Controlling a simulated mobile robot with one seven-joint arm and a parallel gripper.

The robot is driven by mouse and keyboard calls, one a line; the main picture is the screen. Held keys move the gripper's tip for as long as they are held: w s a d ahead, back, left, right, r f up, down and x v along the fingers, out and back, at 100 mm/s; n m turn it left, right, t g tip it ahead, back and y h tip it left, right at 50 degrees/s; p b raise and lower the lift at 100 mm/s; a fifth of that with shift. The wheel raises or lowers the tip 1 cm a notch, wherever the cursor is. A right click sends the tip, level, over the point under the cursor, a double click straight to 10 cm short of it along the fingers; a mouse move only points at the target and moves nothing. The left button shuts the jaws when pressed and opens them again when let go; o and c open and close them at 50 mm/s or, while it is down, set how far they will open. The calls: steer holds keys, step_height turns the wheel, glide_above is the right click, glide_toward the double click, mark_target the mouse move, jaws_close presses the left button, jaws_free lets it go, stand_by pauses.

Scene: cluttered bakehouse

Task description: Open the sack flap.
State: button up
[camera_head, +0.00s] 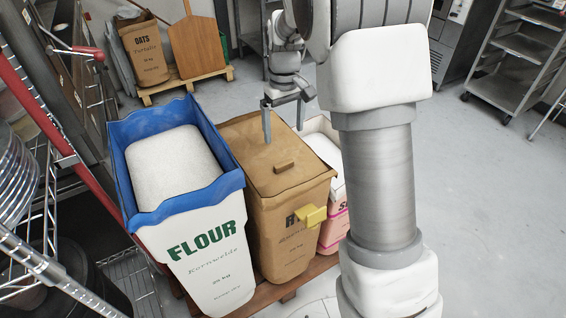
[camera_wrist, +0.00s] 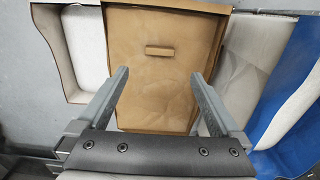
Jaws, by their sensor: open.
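The brown paper sack (camera_head: 282,235) stands between two other sacks. Its flap (camera_head: 255,150) lies flat over its top, closed, with a small brown bar-shaped tab (camera_head: 285,166) near the front. In the wrist view the flap (camera_wrist: 165,95) fills the middle and the tab (camera_wrist: 160,51) shows above centre, beyond the fingertips. My gripper (camera_head: 283,134) is open and empty above the rear part of the flap, fingers pointing down. In the wrist view its two fingers (camera_wrist: 160,74) are wide apart with nothing between them. A yellow clip (camera_head: 310,216) sits on the brown sack's front right edge.
An open flour sack (camera_head: 205,250) with a blue liner stands close on the left. An open white-and-pink sack (camera_head: 333,228) stands close on the right, partly behind my arm. Wire shelving (camera_head: 25,262) is at left. An oats sack (camera_head: 146,50) stands behind.

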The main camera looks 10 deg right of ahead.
mark_target(284, 163)
step_height(284, 163, down, 12)
steer(key=b, duration=0.2)
steer(key=shift+r+b, duration=0.1)
steer(key=shift+b, duration=0.2)
steer(key=shift+c, duration=0.2)
jaws_close()
